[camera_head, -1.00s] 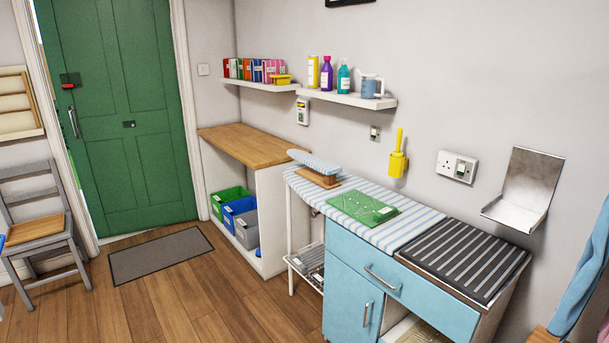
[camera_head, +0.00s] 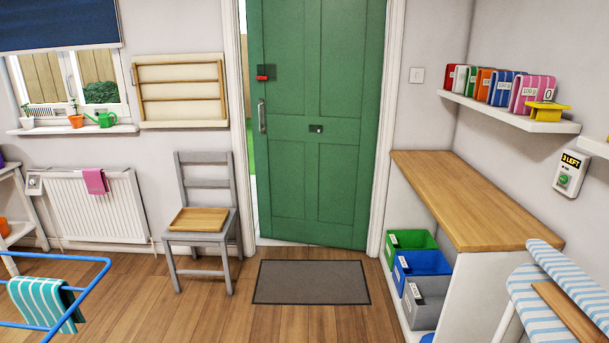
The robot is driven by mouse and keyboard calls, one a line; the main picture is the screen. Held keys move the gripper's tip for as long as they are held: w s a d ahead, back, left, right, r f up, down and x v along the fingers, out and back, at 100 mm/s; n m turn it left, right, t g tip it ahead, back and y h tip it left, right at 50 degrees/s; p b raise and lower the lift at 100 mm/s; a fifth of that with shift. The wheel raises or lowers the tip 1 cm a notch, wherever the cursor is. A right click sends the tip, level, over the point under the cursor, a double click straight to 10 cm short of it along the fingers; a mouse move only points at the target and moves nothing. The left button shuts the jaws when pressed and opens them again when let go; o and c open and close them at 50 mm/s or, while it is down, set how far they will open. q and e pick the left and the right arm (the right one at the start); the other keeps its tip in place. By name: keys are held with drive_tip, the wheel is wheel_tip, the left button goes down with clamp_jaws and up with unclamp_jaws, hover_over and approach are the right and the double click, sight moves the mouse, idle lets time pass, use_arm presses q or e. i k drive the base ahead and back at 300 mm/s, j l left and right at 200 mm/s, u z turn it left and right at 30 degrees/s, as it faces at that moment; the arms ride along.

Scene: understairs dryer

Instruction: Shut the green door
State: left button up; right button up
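The green door (camera_head: 317,190) stands at the middle back in its white frame. It is ajar: a gap at its left edge shows daylight and green outside. A long grey handle (camera_head: 262,116) and a dark lock with a red part (camera_head: 264,74) sit near that left edge. A small dark plate (camera_head: 316,129) is at its middle. Neither of my grippers is in view.
A grey doormat (camera_head: 311,282) lies on the floor before the door. A grey chair (camera_head: 201,240) stands left of it. Crates (camera_head: 423,262) under a wooden counter (camera_head: 470,205) are at the right. A blue drying rack (camera_head: 95,283) is at the lower left. Wooden floor between is clear.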

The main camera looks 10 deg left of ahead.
sight(322, 61)
drive_tip(key=i+u, duration=0.3)
drive_tip(key=i, duration=0.7)
drive_tip(key=i+l+u, duration=0.1)
drive_tip(key=i+u, duration=0.25)
drive_tip(key=i, duration=0.6)
